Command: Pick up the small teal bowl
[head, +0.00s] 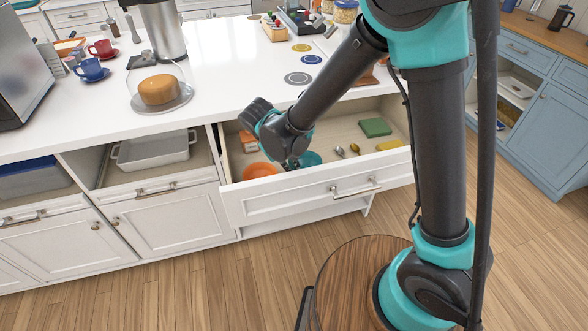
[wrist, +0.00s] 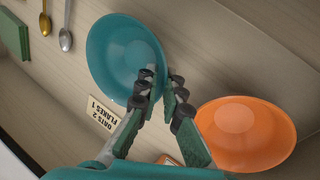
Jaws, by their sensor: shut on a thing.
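The small teal bowl (wrist: 118,50) lies in the open drawer, and its far part shows in the head view (head: 309,159) beside my gripper. My gripper (wrist: 162,98) reaches down into the drawer with its fingers closed on the bowl's rim, one finger over the inside and the other outside. In the head view my gripper (head: 290,164) partly hides the bowl. I cannot tell whether the bowl is clear of the drawer floor.
An orange bowl (wrist: 245,135) sits right beside my gripper. A label card (wrist: 103,112), two spoons (wrist: 66,38), a green block (head: 375,127) and a yellow item (head: 390,145) lie in the drawer. The drawer front (head: 320,193) rises nearby. A cake stand (head: 160,105) stands on the counter.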

